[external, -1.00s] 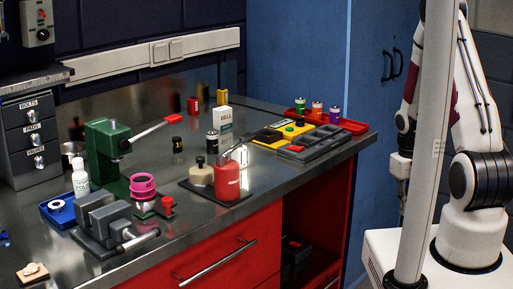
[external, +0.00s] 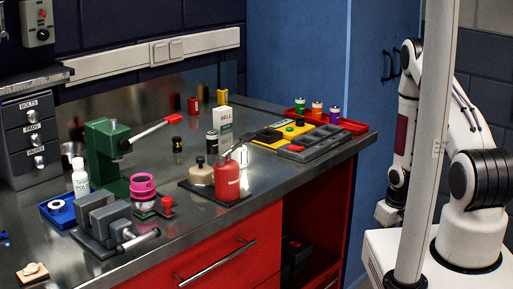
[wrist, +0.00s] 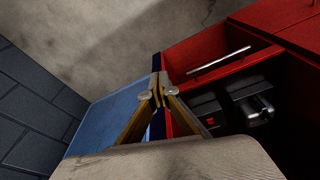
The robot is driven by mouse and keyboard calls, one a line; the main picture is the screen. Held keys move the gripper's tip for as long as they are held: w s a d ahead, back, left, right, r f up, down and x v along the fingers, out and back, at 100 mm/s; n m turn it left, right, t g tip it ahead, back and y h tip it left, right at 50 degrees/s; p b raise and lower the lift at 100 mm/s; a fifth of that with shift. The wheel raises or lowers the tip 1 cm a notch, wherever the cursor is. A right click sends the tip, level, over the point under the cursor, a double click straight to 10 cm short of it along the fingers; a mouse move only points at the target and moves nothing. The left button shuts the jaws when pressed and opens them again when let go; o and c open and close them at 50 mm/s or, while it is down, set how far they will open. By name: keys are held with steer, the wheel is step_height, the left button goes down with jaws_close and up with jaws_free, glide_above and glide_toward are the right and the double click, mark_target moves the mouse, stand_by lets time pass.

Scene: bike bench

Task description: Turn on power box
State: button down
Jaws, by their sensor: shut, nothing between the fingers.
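My gripper (wrist: 159,90) is shut and empty, its fingertips together in the middle of the wrist view. In the external view the end of my arm hangs at the right, beyond the bench's right end and apart from it; its fingers are not clear there. A dark box with a red switch (external: 297,246) sits in the open red bay under the bench. It also shows in the wrist view (wrist: 212,121), right of the fingertips. I cannot tell which is the power box.
The steel benchtop (external: 270,172) holds a green press (external: 104,150), a grey vise (external: 103,218), a red can (external: 228,180) and a parts tray (external: 322,146). A red drawer (external: 215,250) borders the bay. A blue cabinet (external: 297,60) stands behind. The floor (wrist: 130,40) looks clear.

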steer(key=w+a+f+n+t+y, duration=0.2)
steer(key=a+f+t+y, duration=0.15)
steer(key=a+f, duration=0.6)
steer(key=w+a+r+y, duration=0.1)
steer(key=w+a+r+t, duration=0.1)
steer(key=w+a+r+y, duration=0.1)
steer(key=w, duration=0.1)
steer(key=shift+a+n+t+y, duration=0.1)
steer(key=shift+n+t+y, duration=0.25)
steer(key=shift+n, duration=0.05)
steer(key=w+a+r+t+y, duration=0.2)
steer(key=w+r, duration=0.1)
steer(key=r, duration=0.4)
steer(key=shift+w+a+n+t+y, duration=0.3)
steer(key=shift+a, duration=0.1)
glide_above(304, 249)
steer(key=shift+w+a+f, duration=0.1)
steer(key=shift+f, duration=0.8)
steer(key=shift+w+a+f, duration=0.1)
steer(key=shift+f, duration=0.75)
steer(key=shift+s+d+f, duration=0.1)
steer(key=shift+d+f, duration=0.05)
steer(key=shift+f, duration=1.9)
